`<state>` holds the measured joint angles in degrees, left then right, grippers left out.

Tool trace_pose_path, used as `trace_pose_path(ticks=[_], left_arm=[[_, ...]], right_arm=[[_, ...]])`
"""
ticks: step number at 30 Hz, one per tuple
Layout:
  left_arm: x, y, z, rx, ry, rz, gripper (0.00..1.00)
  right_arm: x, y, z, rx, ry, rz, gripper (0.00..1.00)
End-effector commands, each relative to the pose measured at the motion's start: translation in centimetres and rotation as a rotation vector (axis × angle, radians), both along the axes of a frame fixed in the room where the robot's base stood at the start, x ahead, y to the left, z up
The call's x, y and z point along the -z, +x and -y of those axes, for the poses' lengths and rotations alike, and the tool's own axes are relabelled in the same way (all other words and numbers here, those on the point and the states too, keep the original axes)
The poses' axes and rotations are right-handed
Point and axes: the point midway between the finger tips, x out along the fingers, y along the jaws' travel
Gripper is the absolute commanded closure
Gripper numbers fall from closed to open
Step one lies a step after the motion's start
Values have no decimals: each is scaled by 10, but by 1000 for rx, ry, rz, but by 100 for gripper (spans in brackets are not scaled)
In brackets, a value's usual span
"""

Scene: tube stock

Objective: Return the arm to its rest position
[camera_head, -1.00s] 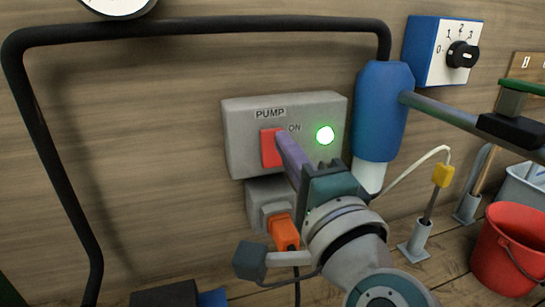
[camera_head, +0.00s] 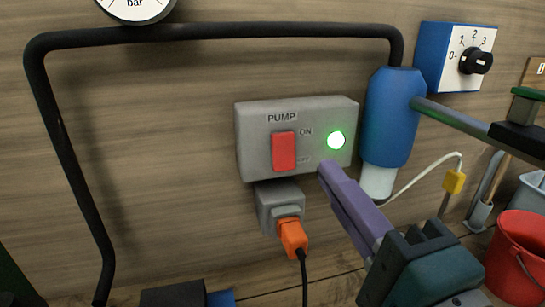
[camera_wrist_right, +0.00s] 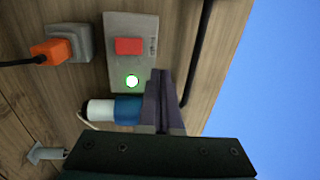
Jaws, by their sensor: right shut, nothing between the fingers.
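My right gripper (camera_head: 325,172) is shut and empty, its purple fingers pressed together just below and to the right of the red switch. In the right wrist view the shut fingers (camera_wrist_right: 161,78) point toward the wall, beside the pump box. The grey pump box (camera_head: 250,150) is on the wooden wall, with a red rocker switch (camera_head: 284,151) and a lit green lamp (camera_head: 336,140) beside the ON mark. The fingers look apart from the switch. The right wrist view also shows the switch (camera_wrist_right: 128,46). My left gripper is not in view.
A blue cylinder (camera_head: 388,115) with a grey side pipe stands close right of the box. A black pipe (camera_head: 210,32) runs above and down the left. An orange plug (camera_head: 292,238) with a cable sits in the socket below. A red bucket (camera_head: 512,255) stands at right.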

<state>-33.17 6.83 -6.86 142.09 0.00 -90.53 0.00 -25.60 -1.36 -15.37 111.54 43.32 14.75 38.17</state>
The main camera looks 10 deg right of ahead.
Motion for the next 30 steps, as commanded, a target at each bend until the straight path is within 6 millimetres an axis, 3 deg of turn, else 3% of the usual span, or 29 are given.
trace_pose_path(ticks=[5, 9, 11, 16, 22, 24, 27, 30], left_arm=[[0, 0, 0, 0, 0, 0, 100], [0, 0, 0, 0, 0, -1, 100], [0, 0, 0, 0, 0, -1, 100], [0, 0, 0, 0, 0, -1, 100], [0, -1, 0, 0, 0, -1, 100], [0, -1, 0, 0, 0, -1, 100], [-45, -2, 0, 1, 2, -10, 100], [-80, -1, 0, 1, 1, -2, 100]], right_arm=[[7, -3, -22, -131, -186, -61, 100], [35, -22, -46, -351, -547, -191, 100], [53, -36, -48, -450, -724, -265, 100], [100, -84, -21, -690, -1152, -508, 100], [126, -145, 38, -904, -1474, -816, 100], [127, -167, 60, -972, -1550, -929, 100], [80, -170, 62, -983, -1556, -944, 100], [47, -170, 62, -983, -1553, -943, 100]])
